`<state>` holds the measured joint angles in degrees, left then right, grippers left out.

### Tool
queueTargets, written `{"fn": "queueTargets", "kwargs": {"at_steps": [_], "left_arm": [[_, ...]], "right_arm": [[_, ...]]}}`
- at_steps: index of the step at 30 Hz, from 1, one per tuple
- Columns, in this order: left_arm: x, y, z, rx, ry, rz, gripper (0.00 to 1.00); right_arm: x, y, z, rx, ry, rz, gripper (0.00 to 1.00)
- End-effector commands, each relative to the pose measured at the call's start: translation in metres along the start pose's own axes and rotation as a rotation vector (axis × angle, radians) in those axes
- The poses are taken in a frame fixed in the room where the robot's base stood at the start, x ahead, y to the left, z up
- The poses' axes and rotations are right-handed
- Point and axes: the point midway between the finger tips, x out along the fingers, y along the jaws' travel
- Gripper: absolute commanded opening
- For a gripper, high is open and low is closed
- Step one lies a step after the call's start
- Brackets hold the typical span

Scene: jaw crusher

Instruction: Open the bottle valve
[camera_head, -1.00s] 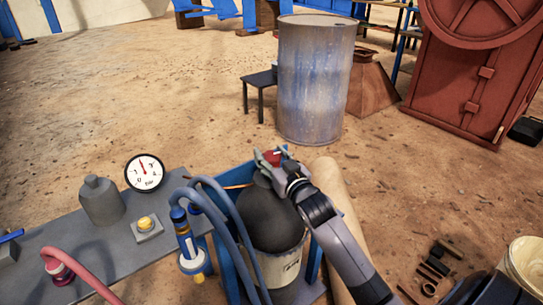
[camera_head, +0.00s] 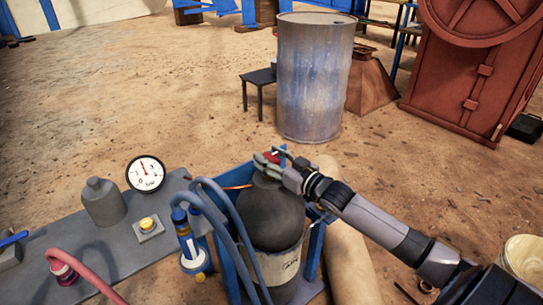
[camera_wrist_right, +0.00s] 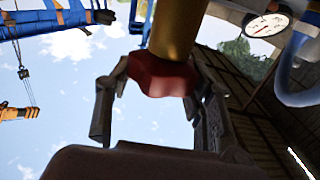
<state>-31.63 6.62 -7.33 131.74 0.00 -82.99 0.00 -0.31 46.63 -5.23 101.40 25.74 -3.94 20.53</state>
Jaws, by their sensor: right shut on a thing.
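The dark gas bottle (camera_head: 270,215) stands upright in a blue frame (camera_head: 228,250), with a pale label band low on its body. Its red valve knob (camera_head: 272,153) sits at the top and is partly covered by my right gripper (camera_head: 268,160). In the right wrist view the red knob (camera_wrist_right: 162,76) lies between the two fingers of my right gripper (camera_wrist_right: 158,85), under a brass-coloured stem (camera_wrist_right: 174,28). The right gripper is shut on the knob. My left gripper is not in view.
A grey bench (camera_head: 100,245) at left carries a pressure gauge (camera_head: 146,173), a grey flask (camera_head: 104,201) and a yellow button (camera_head: 148,224). Blue-grey hoses (camera_head: 235,225) arch close to the bottle's left. A metal drum (camera_head: 315,80) stands behind on open sandy ground.

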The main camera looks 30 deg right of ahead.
Motion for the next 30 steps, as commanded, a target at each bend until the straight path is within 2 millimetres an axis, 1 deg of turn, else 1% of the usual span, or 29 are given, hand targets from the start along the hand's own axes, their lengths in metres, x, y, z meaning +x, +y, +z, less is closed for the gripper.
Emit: {"fn": "queueTargets", "kwargs": {"at_steps": [3, 7, 18, 19, 27, 28, 30], "left_arm": [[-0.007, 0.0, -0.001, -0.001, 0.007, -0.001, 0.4], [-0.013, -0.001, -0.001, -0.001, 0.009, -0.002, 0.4], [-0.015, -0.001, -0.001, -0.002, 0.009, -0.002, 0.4], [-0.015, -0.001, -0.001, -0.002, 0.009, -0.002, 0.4], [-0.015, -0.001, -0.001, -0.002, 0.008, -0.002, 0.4], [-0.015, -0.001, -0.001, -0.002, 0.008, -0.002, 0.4], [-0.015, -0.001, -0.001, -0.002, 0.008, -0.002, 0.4]], "right_arm": [[0.0, -0.001, -0.002, -0.006, 0.004, -0.053, 0.21], [-0.001, 0.0, -0.001, -0.002, 0.002, -0.081, 0.21], [-0.001, 0.001, -0.001, 0.003, 0.002, -0.089, 0.2], [-0.001, 0.001, -0.002, 0.003, 0.002, -0.089, 0.5], [-0.002, 0.002, -0.001, 0.002, 0.0, -0.087, 0.68], [-0.002, 0.002, -0.001, 0.002, 0.0, -0.086, 0.69], [-0.002, 0.002, -0.001, 0.002, 0.0, -0.086, 0.69]]}}
